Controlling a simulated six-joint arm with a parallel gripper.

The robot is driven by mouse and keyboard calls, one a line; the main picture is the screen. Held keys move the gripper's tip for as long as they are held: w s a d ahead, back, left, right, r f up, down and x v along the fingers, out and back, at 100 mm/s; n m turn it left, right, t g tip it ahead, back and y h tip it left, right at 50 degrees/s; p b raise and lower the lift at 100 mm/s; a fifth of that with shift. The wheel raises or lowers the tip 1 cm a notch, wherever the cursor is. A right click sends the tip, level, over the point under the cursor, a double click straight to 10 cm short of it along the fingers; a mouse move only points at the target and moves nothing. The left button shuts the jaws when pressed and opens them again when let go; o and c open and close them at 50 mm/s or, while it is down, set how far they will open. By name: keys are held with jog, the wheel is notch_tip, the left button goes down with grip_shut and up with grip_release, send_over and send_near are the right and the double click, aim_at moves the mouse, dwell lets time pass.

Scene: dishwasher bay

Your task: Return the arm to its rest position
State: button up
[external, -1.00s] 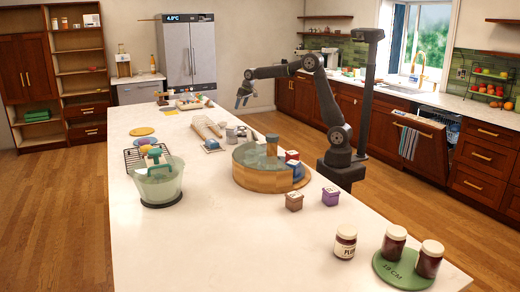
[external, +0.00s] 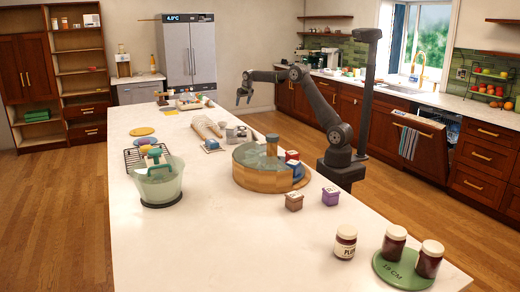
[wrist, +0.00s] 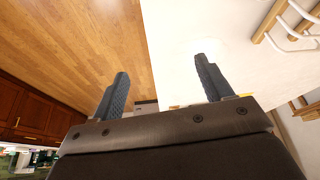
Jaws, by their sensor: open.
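My arm stands behind the long white counter (external: 200,240), bent at the elbow and reaching left. My gripper (external: 243,99) hangs above the far right edge of the counter, pointing down, open and empty. In the wrist view my gripper (wrist: 160,82) shows two dark fingers spread wide with nothing between them. Below the fingers, the wrist view shows wooden floor (wrist: 90,35) on the left and the white counter top (wrist: 185,25) on the right.
The dishwasher door (external: 418,122) is partly open at right. The air around my gripper is clear.

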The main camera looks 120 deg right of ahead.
jog(key=s+d+f+m, duration=0.2)
jog(key=s+d, duration=0.3)
jog(key=shift+g, duration=0.3)
jog(key=shift+w+d+f, duration=0.1)
jog(key=shift+w+f, duration=0.25)
jog(key=shift+w, duration=0.4)
jog(key=shift+w+a+f, duration=0.1)
jog(key=shift+w+f, duration=0.25)
jog(key=shift+w, duration=0.45)
jog(key=shift+w+d+f, duration=0.1)
jog(key=shift+w+f, duration=0.25)
jog(key=shift+w, duration=0.4)
